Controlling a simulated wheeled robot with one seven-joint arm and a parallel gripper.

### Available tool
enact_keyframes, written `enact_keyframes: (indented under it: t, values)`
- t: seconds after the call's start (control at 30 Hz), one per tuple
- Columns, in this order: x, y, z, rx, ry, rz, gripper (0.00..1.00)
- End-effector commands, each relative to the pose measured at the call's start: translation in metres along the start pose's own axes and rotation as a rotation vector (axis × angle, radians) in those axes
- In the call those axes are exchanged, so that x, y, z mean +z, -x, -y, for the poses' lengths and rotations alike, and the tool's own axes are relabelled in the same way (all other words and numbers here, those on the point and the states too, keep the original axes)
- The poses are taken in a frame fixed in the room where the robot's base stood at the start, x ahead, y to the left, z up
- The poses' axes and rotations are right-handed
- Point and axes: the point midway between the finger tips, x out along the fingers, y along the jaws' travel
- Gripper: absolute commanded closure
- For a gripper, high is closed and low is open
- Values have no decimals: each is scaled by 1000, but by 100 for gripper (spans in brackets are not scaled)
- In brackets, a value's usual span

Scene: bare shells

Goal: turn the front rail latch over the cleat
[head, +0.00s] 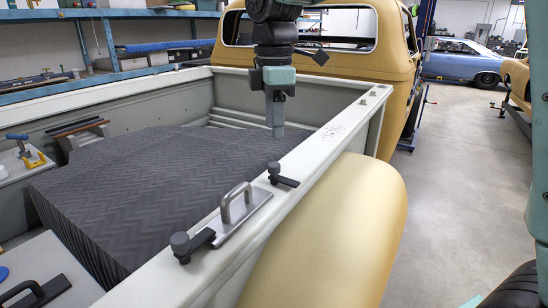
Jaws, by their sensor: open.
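A grey metal plate with an upright loop handle, apparently the cleat (238,214), lies on the white bed rail. The latch at its cab end, apparently the front rail latch (284,178), has a dark round knob and a short arm pointing right across the rail, clear of the plate. A second dark latch (192,246) sits at the plate's near end, its arm reaching to the plate's edge. My gripper (278,132) points down, open and empty, above and beyond the front latch, apart from it. Its fingers overlap in this view, hiding the gap.
A dark ribbed cover (150,185) fills much of the truck bed left of the rail (328,130). The yellow fender (335,225) bulges on the right. The cab (335,65) stands behind my gripper. Air above the rail is clear.

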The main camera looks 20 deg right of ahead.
Motion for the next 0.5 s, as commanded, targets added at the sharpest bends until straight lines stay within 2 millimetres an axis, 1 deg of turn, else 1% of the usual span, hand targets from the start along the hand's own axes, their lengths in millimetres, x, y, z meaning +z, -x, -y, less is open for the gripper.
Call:
enact_keyframes:
  t: [0.03, 0.1, 0.3, 0.4, 0.5]
  values:
    - [0, -10, 1, -4, 0, 2, 53]
    - [0, -25, 1, -4, 0, 2, 53]
    - [0, -61, 1, -3, 1, 1, 53]
    - [0, -74, 0, -3, 1, 1, 53]
    - [0, -82, 0, -1, 0, 0, 53]
